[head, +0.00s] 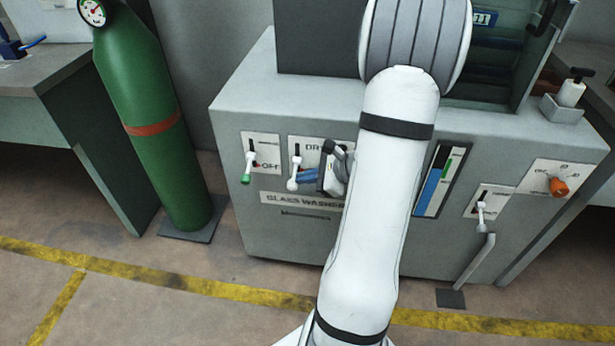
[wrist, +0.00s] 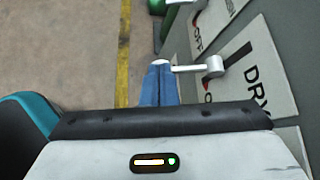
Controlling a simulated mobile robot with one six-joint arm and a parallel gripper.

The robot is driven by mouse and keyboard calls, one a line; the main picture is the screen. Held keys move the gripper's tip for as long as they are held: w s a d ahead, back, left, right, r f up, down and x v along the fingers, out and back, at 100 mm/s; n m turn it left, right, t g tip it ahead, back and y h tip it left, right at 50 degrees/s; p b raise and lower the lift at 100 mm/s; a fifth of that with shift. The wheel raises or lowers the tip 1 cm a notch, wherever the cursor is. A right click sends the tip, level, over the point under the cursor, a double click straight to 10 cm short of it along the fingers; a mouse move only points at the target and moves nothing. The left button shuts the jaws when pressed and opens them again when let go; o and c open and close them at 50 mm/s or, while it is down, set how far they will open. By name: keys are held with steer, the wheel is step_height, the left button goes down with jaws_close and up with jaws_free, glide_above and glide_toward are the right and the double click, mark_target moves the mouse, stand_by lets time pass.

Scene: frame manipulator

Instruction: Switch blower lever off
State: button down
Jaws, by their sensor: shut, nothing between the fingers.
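A white lever (head: 296,167) hangs down on a plate whose partly hidden label begins "DRY", on the front of the grey glass washer (head: 300,232). In the wrist view this lever (wrist: 190,68) runs from its round pivot to a white knob just at my fingertips. My gripper (head: 304,175) is shut with nothing between its blue fingers, which also show in the wrist view (wrist: 160,72). The fingertips are beside the lever's lower end; I cannot tell whether they touch. No plate in view legibly reads "blower".
A green-tipped lever (head: 247,165) by an "OFF" mark is just left. A green gas cylinder (head: 160,130) stands farther left. At right are a level gauge (head: 437,182), another white lever (head: 481,215) and an orange knob (head: 557,186). The floor in front is clear.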

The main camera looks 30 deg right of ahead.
steer(key=s+a+f+p+v, duration=0.1)
steer(key=p+v, duration=0.3)
steer(key=v, duration=1)
steer(key=shift+s+a, duration=0.25)
steer(key=shift+s, duration=0.05)
steer(key=s+a+r+n+g+h+p, duration=0.2)
steer(key=a+r+n+g+h+p, duration=0.4)
steer(key=a+r+n+p, duration=1.2)
steer(key=a+r+n, duration=0.6)
steer(key=r, duration=0.3)
steer(key=shift+s+r+n+g+h, duration=0.25)
steer(key=shift+s+n+g+h, duration=0.05)
steer(key=shift+s+g, duration=0.1)
